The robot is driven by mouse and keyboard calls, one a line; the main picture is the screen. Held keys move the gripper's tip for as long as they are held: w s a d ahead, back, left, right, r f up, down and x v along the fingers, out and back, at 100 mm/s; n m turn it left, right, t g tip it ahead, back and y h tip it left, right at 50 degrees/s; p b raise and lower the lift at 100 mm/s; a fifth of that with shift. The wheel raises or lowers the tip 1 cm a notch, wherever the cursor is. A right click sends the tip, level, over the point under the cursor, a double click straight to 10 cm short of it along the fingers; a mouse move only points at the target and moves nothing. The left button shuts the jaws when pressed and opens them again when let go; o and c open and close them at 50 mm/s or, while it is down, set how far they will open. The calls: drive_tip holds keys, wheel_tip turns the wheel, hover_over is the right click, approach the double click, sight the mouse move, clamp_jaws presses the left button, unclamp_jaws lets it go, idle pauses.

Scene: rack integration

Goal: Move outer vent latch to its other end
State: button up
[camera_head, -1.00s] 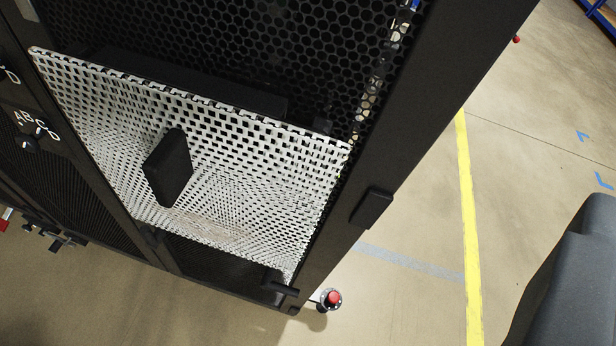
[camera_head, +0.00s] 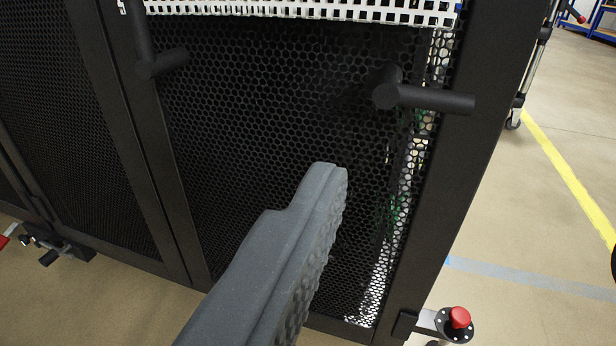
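A black outer vent latch (camera_head: 425,97) sits at the right of the vent's lower edge. Its round pivot is at the left and its bar points right, over the rack's right frame post. The white perforated vent panel (camera_head: 300,10) shows only as a strip along the top. One grey finger of my gripper (camera_head: 322,185) is in view, below and left of the outer latch and apart from it. Its ribbed pad faces right with nothing against it. The other finger is out of view.
Black mesh rack doors (camera_head: 250,120) fill the left and middle behind the finger. The rack's right post (camera_head: 470,170) is close to the latch bar. A red emergency button (camera_head: 460,317) stands low at the right. The floor (camera_head: 520,220) at the right is clear, with yellow and blue lines.

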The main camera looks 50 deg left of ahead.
sight(431, 102)
drive_tip(key=b+x, duration=0.1)
drive_tip(key=x, duration=0.3)
drive_tip(key=b+x, duration=0.1)
drive_tip(key=x, duration=0.2)
drive_tip(key=a+f+b+x, duration=0.1)
drive_tip(key=b+x, duration=0.1)
drive_tip(key=x, duration=0.2)
drive_tip(key=shift+a, duration=0.15)
drive_tip(key=shift+w+a, duration=0.45)
drive_tip(key=shift+w, duration=0.15)
drive_tip(key=shift+r, duration=0.1)
